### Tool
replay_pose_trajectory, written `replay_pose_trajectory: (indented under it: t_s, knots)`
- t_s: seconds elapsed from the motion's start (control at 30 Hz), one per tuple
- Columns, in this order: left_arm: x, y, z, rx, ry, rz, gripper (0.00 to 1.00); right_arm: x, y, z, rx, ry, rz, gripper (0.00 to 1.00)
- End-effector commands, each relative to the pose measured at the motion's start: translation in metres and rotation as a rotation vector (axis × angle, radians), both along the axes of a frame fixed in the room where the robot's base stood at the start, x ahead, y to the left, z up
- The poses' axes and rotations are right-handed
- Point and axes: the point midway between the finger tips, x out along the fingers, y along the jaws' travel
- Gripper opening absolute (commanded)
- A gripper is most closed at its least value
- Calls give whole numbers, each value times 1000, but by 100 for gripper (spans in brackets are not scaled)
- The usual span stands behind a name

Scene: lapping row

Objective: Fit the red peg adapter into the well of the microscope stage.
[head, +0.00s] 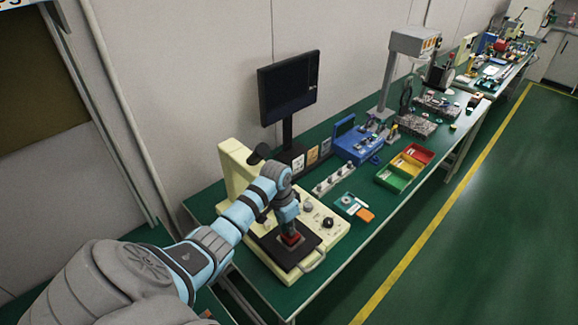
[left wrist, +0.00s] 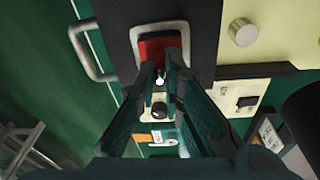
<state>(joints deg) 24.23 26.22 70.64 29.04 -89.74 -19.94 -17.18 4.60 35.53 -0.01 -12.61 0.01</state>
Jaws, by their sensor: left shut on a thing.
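My left gripper (head: 290,229) points down over the dark microscope stage (head: 272,250) and is shut on the red peg adapter (head: 291,239). In the left wrist view, the red adapter (left wrist: 158,47) shows just beyond the fingertips (left wrist: 162,72). A pale metal rim (left wrist: 160,27) on the dark stage surrounds the red part on its far side and flanks. I cannot tell whether the adapter is inside the well or just above it; the fingers hide its near side. My right gripper is not in view.
The stage sits on a cream microscope body (head: 236,172) with knobs and a front handle (head: 314,262). A black monitor (head: 288,88) stands behind. A small tray (head: 349,203), a blue case (head: 357,143) and coloured bins (head: 404,166) lie farther right along the green bench.

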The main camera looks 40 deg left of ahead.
Motion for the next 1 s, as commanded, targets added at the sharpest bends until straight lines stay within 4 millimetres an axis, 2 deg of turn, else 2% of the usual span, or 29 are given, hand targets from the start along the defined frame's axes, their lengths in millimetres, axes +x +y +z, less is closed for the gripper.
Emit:
replay_pose_trajectory:
  t_s: [0.63,0.67,0.77,0.8,1.0]
  knots:
    - [0,0,-17,0,0,0,0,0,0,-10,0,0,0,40]
    - [0,0,-17,0,0,0,13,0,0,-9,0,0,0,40]
    - [0,0,-16,0,0,0,29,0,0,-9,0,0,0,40]
    - [0,0,-16,0,0,0,32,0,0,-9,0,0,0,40]
    - [0,0,-16,0,0,0,32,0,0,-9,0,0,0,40]
